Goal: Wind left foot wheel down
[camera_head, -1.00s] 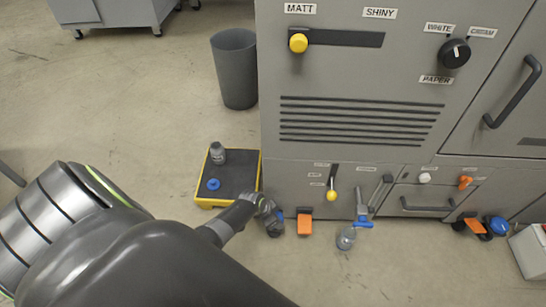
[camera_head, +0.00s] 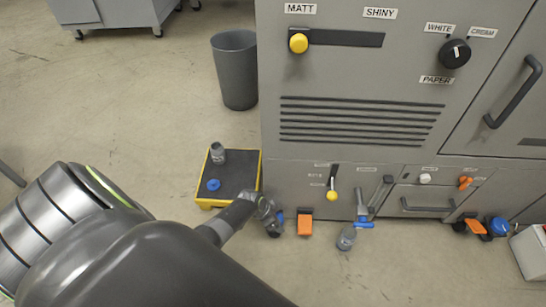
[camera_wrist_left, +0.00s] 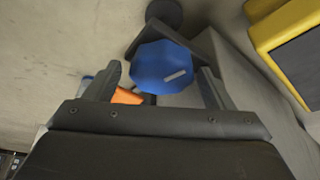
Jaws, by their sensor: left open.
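The blue left foot wheel (camera_wrist_left: 162,66) is a faceted knob with a pale mark on its face, low by the machine's left corner. My left gripper (camera_wrist_left: 161,80) is open, with one finger on each side of the wheel in the left wrist view. I cannot tell whether the fingers touch it. In the head view my left gripper (camera_head: 269,218) is at the foot of the machine (camera_head: 350,75), and it hides most of the wheel. My right gripper is not in view.
An orange pedal (camera_head: 305,224) is just right of my left gripper. A yellow-edged black platform (camera_head: 237,178) with a bottle and a blue cap is to its left. A grey bin (camera_head: 235,70) stands behind.

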